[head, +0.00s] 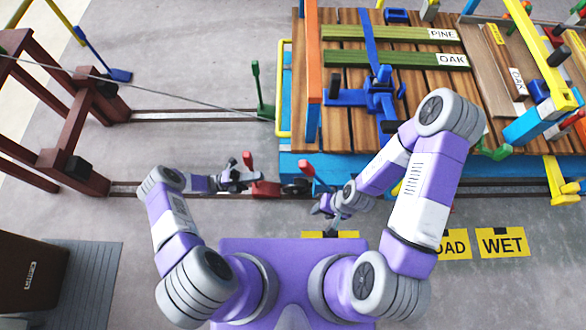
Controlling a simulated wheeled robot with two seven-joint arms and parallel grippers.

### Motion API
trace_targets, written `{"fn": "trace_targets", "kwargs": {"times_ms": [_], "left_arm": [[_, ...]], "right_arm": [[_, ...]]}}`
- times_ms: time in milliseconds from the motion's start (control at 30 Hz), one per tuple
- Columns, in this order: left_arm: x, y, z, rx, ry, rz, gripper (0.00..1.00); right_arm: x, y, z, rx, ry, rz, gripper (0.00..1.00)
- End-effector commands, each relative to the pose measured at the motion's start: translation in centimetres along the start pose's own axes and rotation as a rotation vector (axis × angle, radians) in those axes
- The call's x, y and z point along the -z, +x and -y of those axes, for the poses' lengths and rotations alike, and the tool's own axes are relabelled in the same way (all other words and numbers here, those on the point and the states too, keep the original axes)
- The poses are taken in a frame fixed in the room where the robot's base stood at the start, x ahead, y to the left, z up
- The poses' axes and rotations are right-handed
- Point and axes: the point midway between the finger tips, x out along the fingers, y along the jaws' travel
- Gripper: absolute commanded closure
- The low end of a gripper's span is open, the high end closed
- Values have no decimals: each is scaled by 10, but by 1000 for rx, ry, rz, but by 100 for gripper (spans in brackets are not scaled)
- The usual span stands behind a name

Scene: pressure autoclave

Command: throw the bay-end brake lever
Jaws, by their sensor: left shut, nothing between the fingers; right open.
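A red block (265,188) sits on the near floor rail, beside the cart's dark wheel. A red-topped lever (307,168) stands at the cart's near-left corner. A green upright lever (256,80) rises from a green block (265,111) on the far rail. I cannot tell which is the bay-end brake lever. My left gripper (246,179) is shut and empty, close to the red block. My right gripper (324,208) is open, below the red-topped lever.
A slatted wooden cart deck (350,95) carries boards labelled PINE and OAK and a blue clamp (380,95). A dark red frame (82,165) with a cable stands left. Yellow floor signs (502,242) lie lower right. Floor between frame and cart is mostly clear.

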Motion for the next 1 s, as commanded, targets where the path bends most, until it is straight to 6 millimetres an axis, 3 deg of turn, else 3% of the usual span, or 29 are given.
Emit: {"fn": "trace_targets", "kwargs": {"times_ms": [267,700,1000], "left_arm": [[0,16,1,1,-1,-3,100],[1,105,1,0,-1,-5,100],[1,138,0,-2,0,-3,100]], "right_arm": [[0,-4,2,0,0,0,57],[-1,-17,6,0,0,0,57],[-1,-18,7,0,0,0,57]]}}
